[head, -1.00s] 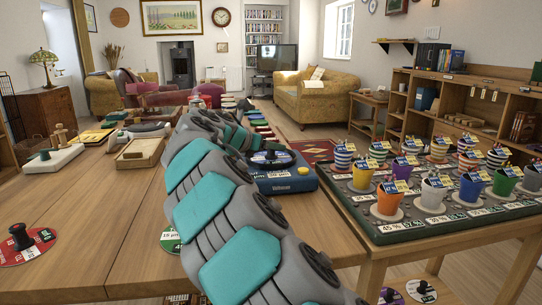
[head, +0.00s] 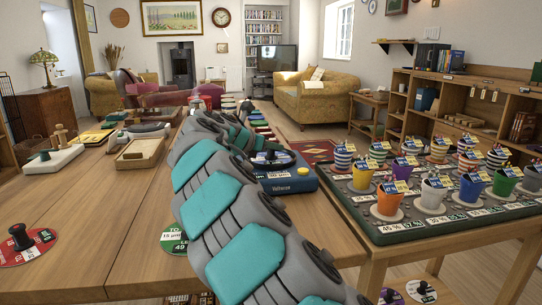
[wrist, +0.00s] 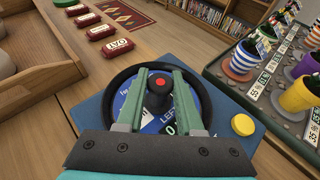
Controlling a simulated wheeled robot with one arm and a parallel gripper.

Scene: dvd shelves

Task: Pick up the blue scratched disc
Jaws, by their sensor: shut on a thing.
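The blue disc (wrist: 124,101) shows in the wrist view inside a black ring, with white lettering and a black knob with a red top (wrist: 159,84) at its middle. My gripper (wrist: 160,77) is shut on this knob, with one green finger on each side. The fingers and palm hide part of the disc. The disc is at the blue box (wrist: 232,125), and I cannot tell whether it rests there or is slightly raised. In the head view the black ring (head: 284,161) shows over the blue box (head: 289,184); my arm hides the gripper.
A yellow button (wrist: 243,125) sits on the box's right corner. A dark board (head: 400,233) with several coloured pots stands to the right. A wooden tray (head: 140,153) lies to the left. Several dark red labelled blocks (wrist: 117,47) lie beyond the box. The front left tabletop is mostly clear.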

